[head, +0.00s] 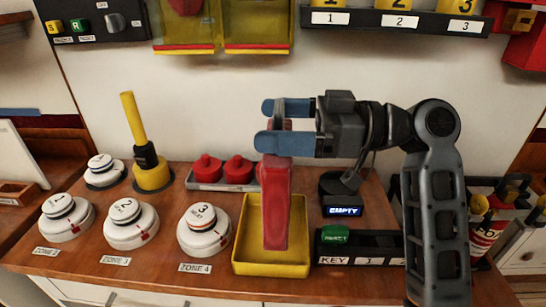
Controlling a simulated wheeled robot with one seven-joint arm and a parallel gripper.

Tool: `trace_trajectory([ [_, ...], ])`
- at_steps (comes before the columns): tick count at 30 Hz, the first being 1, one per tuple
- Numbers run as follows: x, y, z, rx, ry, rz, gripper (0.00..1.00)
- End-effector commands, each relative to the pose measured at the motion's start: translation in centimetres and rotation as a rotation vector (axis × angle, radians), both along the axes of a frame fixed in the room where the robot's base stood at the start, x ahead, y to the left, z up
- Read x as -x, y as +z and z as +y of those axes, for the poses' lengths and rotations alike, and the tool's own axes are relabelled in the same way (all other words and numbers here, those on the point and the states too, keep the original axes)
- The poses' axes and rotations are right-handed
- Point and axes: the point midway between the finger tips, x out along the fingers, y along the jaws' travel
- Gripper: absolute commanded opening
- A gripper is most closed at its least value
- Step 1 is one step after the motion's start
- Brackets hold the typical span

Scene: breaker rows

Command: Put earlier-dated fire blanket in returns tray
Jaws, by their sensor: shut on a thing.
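My gripper (276,124) has blue fingers and is shut on the top of a red fire blanket pack (275,205). The pack hangs upright below the fingers, its lower end over or inside a yellow tray (240,266) on the wooden counter. I cannot tell whether it touches the tray floor. No date is readable on it. Two yellow holders hang on the wall: the left holder (180,36) shows part of a red thing (185,5) at the picture's top edge, and the right holder (257,35) shows no red thing.
Left of the tray stand white round detectors (204,231) and a yellow-handled tool (152,175). Behind it is a rack with red domes (207,168). To the right are a black key rack (360,245), a box labelled EMPTY (345,210) and a red extinguisher (485,240).

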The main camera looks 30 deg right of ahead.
Motion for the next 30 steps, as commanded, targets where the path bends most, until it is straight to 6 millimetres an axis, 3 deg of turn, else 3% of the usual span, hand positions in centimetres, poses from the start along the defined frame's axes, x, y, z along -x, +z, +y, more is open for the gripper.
trace_trajectory([
  [7,-0.4,-1.1,0.9,-0.001,-0.002,-0.001,0.13],
  [15,-0.3,-4.6,0.8,-0.001,-0.001,0.000,0.13],
  [28,-0.3,-4.9,0.8,0.000,-0.001,-0.001,0.13],
  [29,-0.3,-4.8,0.8,0.000,-0.001,0.000,0.98],
  [30,-0.3,-4.8,0.8,0.000,-0.001,0.000,1.00],
])
